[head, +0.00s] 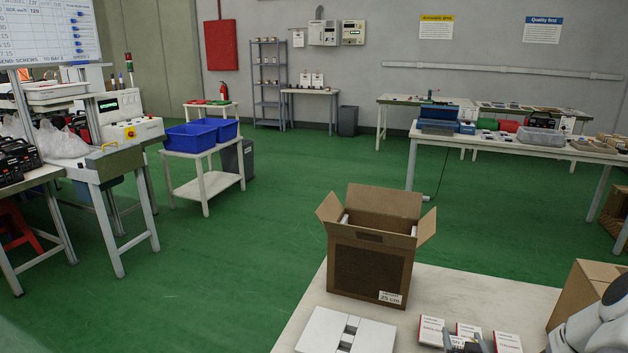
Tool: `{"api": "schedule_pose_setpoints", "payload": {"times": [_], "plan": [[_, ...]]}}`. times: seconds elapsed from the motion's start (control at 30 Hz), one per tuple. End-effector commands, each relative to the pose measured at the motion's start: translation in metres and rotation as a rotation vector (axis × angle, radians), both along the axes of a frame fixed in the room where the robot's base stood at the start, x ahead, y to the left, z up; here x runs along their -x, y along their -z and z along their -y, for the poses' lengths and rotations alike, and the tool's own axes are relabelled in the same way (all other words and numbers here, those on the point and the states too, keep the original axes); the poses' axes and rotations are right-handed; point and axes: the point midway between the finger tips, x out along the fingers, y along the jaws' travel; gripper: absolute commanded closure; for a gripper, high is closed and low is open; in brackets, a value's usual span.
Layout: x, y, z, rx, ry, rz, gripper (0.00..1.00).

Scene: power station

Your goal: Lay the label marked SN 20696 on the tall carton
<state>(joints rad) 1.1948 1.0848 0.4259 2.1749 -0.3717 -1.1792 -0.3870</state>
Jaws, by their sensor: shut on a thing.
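An open brown carton (370,268) stands upright on the near table, its flaps spread, with a white tag reading 25 cm at its lower right corner. A second brown carton (577,287) stands at the right edge, partly behind my arm; I cannot tell which carton is the taller. White labels with red print show at the bottom: a left one (432,330), a middle one (467,329) and a right one (507,343). Their numbers are too small to read. My gripper (463,343) is at the bottom edge among them, shut on a label, partly cut off by the frame.
A white flat box (345,332) with dark slots lies on the near table (462,284), left of the labels. Bare tabletop shows between the 25 cm carton and the right carton. Other benches stand farther off across the green floor.

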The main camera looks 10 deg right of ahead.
Motion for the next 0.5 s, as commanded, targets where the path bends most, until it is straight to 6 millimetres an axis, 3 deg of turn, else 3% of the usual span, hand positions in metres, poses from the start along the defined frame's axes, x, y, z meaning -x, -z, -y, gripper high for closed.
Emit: {"api": "schedule_pose_setpoints", "payload": {"times": [0.03, 0.2, 0.5], "plan": [[-0.015, -0.008, -0.023, 0.0, -0.037, 0.002, 0.73], [-0.049, -0.029, -0.094, -0.003, -0.138, 0.004, 0.73], [-0.076, -0.064, -0.225, -0.004, -0.313, 0.002, 0.73]]}}
